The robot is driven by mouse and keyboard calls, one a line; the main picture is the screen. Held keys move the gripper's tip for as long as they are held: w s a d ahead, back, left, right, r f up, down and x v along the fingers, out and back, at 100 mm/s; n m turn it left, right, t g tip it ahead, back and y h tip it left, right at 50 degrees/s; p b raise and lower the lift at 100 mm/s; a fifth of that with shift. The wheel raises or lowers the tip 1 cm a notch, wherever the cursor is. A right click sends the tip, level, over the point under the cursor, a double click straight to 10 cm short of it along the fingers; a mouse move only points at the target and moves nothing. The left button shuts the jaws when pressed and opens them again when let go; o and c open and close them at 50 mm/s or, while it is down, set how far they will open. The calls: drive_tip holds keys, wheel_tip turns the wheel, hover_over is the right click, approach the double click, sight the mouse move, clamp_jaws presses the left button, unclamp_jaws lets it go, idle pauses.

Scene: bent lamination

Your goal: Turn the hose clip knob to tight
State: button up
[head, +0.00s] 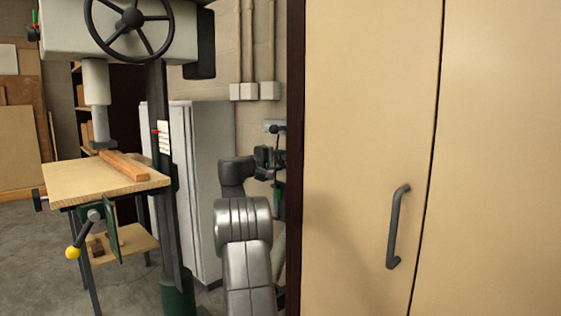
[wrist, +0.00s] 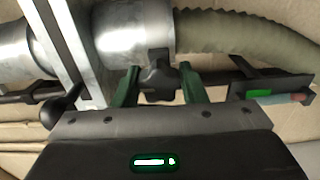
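The black lobed knob (wrist: 160,78) sits in the middle of the wrist view, below a silver metal collar (wrist: 130,35) at the end of a ribbed grey-beige hose (wrist: 235,38). My gripper (wrist: 160,72) has its two green fingers on either side of the knob, very close to its lobes. I cannot tell whether the fingers press on it. In the head view my arm reaches to a spot beside the dark cabinet edge, where my gripper end (head: 265,160) is small and partly hidden. The knob cannot be made out there.
In the wrist view a flat metal gate plate (wrist: 70,45) and a black ball-ended lever (wrist: 62,105) are left of the fingers. A dark bracket with a green patch (wrist: 265,92) is right. In the head view a tall cabinet (head: 370,120) stands close right and a drill press (head: 105,180) left.

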drive_tip(key=o, duration=0.3)
drive_tip(key=shift+s+a, duration=0.1)
drive_tip(key=v, duration=1.3)
drive_tip(key=shift+s+a+p, duration=0.2)
drive_tip(key=shift+s+p, duration=0.05)
drive_tip(key=shift+p, duration=0.1)
drive_tip(key=shift+w+d, duration=0.1)
drive_tip(key=x, duration=1.3)
drive_tip(key=shift+w+d+b, duration=0.2)
drive_tip(key=shift+w+b, duration=0.05)
drive_tip(key=shift+b, duration=0.05)
drive_tip(key=shift+s+a, duration=0.1)
